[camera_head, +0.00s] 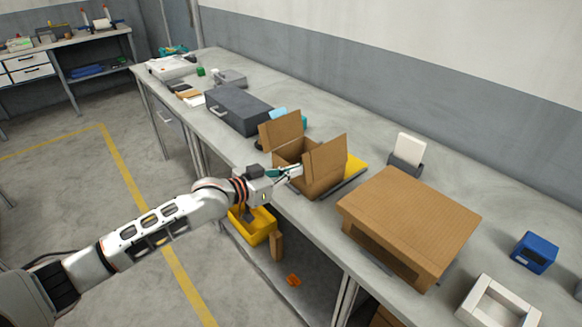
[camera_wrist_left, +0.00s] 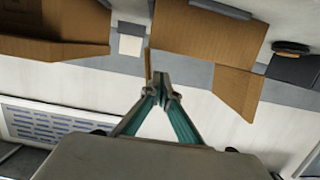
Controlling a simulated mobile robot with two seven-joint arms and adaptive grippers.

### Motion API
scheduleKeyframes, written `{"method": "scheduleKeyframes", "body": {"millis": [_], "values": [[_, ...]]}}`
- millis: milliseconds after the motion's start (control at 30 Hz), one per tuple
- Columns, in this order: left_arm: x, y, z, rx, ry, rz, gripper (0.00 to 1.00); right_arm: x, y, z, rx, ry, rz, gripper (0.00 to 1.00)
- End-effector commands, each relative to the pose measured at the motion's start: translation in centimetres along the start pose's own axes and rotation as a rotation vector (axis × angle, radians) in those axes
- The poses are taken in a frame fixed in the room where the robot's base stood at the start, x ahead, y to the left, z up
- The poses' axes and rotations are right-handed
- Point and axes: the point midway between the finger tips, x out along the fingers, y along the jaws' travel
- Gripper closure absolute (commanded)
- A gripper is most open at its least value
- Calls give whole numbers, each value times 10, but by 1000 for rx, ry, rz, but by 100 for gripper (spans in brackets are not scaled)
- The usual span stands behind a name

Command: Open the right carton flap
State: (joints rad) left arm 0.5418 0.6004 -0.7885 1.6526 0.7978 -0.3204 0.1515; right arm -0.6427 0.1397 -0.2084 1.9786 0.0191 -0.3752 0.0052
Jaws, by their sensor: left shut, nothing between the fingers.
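The open brown carton (camera_head: 292,152) stands on the long grey bench; it also shows in the left wrist view (camera_wrist_left: 205,40). Its right flap (camera_head: 326,157) stands up, and its left flap (camera_head: 281,131) is raised and leans outward. In the left wrist view the left flap (camera_wrist_left: 238,92) hangs at the right, and the right flap (camera_wrist_left: 148,65) looks nearly edge-on. My left gripper (camera_head: 298,170) is shut and empty, its tips close beside the right flap's near edge; I cannot tell whether they touch. The tips also show in the wrist view (camera_wrist_left: 161,78).
A large brown box (camera_head: 415,215) stands right of the carton, with a narrow gap between. A dark grey case (camera_head: 236,110) is to the left. A white card in a dark holder (camera_head: 406,160) stands behind. A yellow bin (camera_head: 253,228) sits below the bench top.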

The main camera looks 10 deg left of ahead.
Motion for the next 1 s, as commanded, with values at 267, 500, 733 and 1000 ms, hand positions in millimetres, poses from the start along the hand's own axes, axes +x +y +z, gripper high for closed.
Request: {"method": "scheduleKeyframes", "body": {"millis": [267,500,733,1000], "values": [[0,3,-1,0,0,-1,100,-2,0,-3,0,1,0,100],[0,10,-1,-3,0,2,100,-2,0,-3,0,0,0,100],[-2,16,-2,0,0,-1,100,-2,0,-3,0,0,0,100],[-26,8,4,1,-3,-1,100,-2,0,-3,0,0,0,100]]}}
